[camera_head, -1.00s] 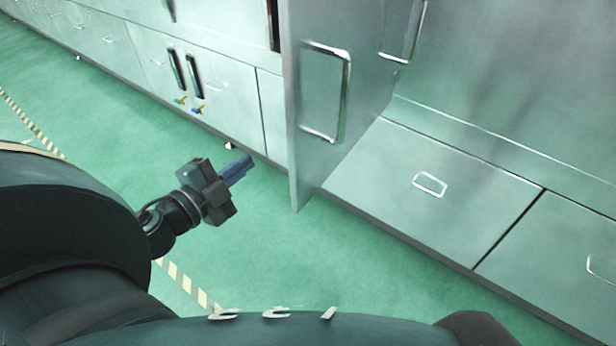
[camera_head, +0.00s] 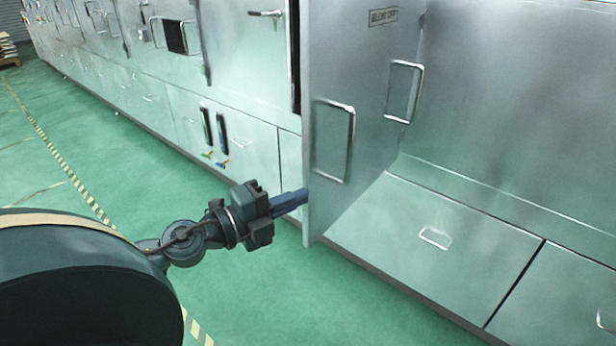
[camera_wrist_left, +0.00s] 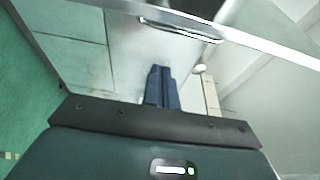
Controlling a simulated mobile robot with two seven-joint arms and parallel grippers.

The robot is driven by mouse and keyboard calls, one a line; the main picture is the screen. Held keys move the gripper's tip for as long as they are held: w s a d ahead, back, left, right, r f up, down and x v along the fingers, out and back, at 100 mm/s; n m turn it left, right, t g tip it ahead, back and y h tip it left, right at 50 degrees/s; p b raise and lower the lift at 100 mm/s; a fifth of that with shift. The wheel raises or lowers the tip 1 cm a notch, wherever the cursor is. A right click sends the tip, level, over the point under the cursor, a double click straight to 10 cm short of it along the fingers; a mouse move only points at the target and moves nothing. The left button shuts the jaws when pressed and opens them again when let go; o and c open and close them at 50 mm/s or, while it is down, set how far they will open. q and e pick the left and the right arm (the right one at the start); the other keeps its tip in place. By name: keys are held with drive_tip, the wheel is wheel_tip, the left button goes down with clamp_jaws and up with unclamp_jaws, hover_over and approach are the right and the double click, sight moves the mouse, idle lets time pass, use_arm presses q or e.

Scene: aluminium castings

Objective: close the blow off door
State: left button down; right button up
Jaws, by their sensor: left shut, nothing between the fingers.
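The blow off door (camera_head: 348,100) stands open in the head view, swung out from the cabinet line with its edge toward me. It carries a label plate (camera_head: 383,17) at its top and two bar handles, a nearer one (camera_head: 349,145) and a farther one (camera_head: 418,92). My left gripper (camera_head: 304,195) is shut and empty, its blue fingertips beside the lower part of the door's free edge. I cannot tell whether they touch it. In the left wrist view the closed fingers (camera_wrist_left: 162,88) point at a metal panel with a bar handle (camera_wrist_left: 180,27). My right gripper is not in view.
A long row of metal cabinets (camera_head: 145,80) runs to the far left. Lower panels with small handles (camera_head: 435,237) lie below the door and to the right. The green floor (camera_head: 90,160) is clear, with striped tape (camera_head: 62,160) on it.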

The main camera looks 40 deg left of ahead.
sight(307, 180)
use_arm(q)
drive_tip(key=shift+w+a, duration=0.25)
drive_tip(key=shift+w, duration=0.8)
drive_tip(key=shift+w+a, duration=0.25)
drive_tip(key=shift+w, duration=0.8)
drive_tip(key=shift+w+a, duration=0.25)
drive_tip(key=shift+w, duration=0.8)
